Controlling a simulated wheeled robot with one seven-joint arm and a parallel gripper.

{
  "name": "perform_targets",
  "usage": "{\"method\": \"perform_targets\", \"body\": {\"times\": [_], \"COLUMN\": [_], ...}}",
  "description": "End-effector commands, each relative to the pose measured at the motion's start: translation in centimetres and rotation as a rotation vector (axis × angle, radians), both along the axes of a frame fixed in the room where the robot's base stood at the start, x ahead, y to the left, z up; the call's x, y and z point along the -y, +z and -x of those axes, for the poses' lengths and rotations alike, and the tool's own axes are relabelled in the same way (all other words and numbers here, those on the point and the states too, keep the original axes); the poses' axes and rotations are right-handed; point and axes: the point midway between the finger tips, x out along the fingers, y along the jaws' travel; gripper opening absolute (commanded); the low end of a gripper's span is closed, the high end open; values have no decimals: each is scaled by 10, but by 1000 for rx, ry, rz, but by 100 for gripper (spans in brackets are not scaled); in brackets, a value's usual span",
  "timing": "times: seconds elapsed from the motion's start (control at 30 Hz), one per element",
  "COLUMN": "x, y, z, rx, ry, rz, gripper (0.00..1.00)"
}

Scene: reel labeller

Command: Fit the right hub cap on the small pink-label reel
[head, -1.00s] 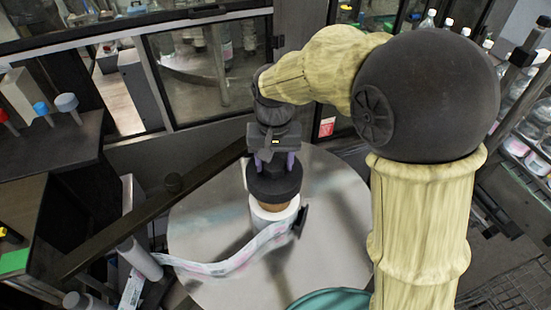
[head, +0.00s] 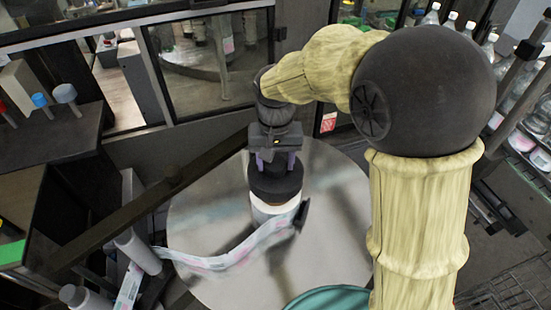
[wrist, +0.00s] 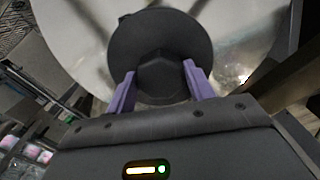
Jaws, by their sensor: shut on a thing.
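My gripper (head: 276,160) has its purple fingers shut on the raised hub of a round black hub cap (head: 275,183). The wrist view shows the cap (wrist: 160,35) as a wide black disc between the fingers (wrist: 159,80). In the head view the cap is at the top of a white reel (head: 270,212) standing on the round metal table. Whether it is fully seated cannot be told. A printed strip with pink marks (head: 235,257) runs from the reel to the left. The reel's core is hidden under the cap.
A round metal table (head: 335,200) surrounds the reel. A dark bar (head: 150,200) crosses at left, near grey rollers (head: 138,252). A small black plate (head: 301,214) stands beside the reel. Blue and grey knobs (head: 65,93) stand on a left shelf. A teal rim (head: 330,299) shows in front.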

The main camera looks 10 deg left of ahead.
Motion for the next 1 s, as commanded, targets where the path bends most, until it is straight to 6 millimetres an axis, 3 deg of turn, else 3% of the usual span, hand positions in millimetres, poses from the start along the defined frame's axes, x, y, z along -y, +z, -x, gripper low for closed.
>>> {"method": "perform_targets", "body": {"times": [1.0], "x": [0], "y": [-34], "z": [0], "rx": [0], "ry": [1], "rz": [0], "gripper": [21]}}
